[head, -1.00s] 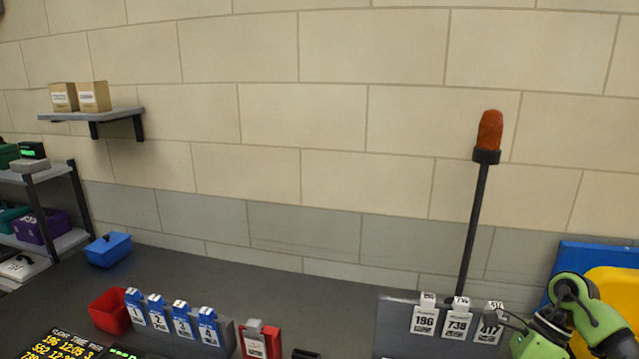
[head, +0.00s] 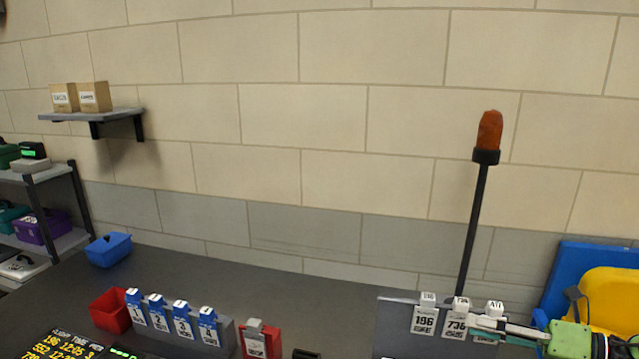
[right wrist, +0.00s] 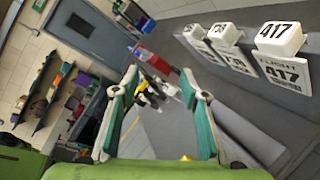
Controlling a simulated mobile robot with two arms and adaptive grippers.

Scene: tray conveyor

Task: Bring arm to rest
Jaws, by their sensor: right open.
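My right gripper (head: 492,324) is at the lower right of the head view, in front of the flight-number tags on the grey board. In the right wrist view, the right gripper (right wrist: 162,92) is open, with its two teal-lined fingers apart and nothing between them. The tag marked 417 (right wrist: 280,40) is to the right of the fingers, apart from them. In the head view the gripper partly covers the tag's lower plate. My left gripper is not in view.
The grey board (head: 393,318) holds tags 196 (head: 425,318) and 738 (head: 455,322). Blue numbered tags (head: 182,318) stand by a red bin (head: 108,312). A dark pole with an orange lamp (head: 489,132) rises behind the board. Blue and yellow bins (head: 606,290) are at the right.

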